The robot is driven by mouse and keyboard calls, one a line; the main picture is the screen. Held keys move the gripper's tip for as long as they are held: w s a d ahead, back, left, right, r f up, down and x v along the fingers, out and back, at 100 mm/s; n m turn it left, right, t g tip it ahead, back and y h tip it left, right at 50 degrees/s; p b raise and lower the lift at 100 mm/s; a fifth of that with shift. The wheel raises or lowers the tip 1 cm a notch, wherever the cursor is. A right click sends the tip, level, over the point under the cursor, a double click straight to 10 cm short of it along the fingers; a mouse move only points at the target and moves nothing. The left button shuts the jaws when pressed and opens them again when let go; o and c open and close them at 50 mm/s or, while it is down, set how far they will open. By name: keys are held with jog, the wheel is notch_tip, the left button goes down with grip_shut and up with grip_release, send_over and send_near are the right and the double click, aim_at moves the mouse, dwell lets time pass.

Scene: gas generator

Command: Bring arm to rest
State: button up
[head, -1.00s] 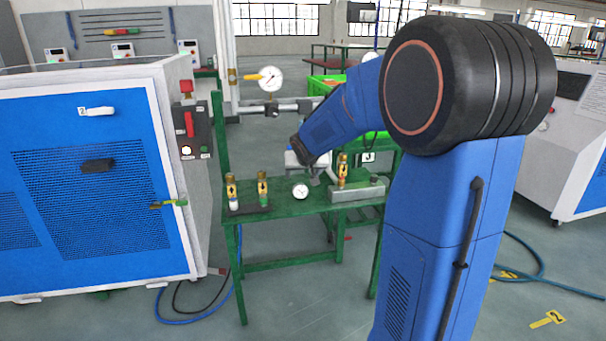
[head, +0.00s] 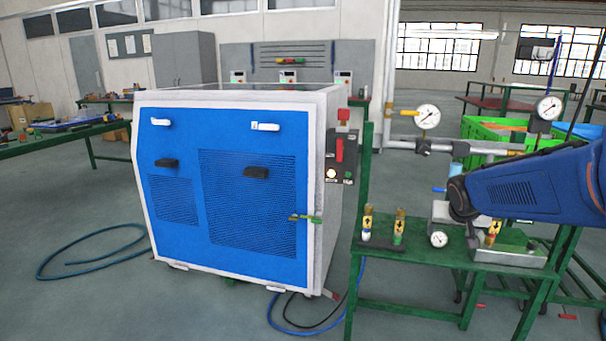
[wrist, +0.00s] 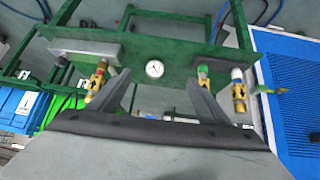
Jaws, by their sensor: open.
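My arm (head: 530,185) reaches in from the right over a green work table in the head view. The gripper fingers are not clear there. In the wrist view my gripper (wrist: 160,108) is open and empty, its two grey fingers spread above the green table (wrist: 180,48). A small round gauge (wrist: 155,69) lies on the table, seen between the fingers. Brass valves stand on either side: one (wrist: 97,78) near the left finger, and two (wrist: 203,73) (wrist: 238,90) beyond the right finger. I cannot tell any contact.
The blue and white generator cabinet (head: 230,190) stands left of the table. A pipe with a pressure gauge (head: 427,117) runs above the table's back. Green crates (head: 490,130) stand behind.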

jog(key=s+a+f+n+g+y, duration=0.1)
jog(key=s+a, duration=0.3)
jog(key=s, duration=0.6)
jog(key=s+a+f+n+y, duration=0.1)
jog(key=s+a, duration=0.3)
jog(key=s, duration=0.7)
jog(key=s+a+f+n+g+y, duration=0.1)
jog(key=s+a, duration=0.4)
jog(key=s, duration=0.6)
jog(key=shift+f+n+g, duration=0.3)
jog(key=shift+f+n, duration=0.1)
jog(key=shift+f, duration=0.35)
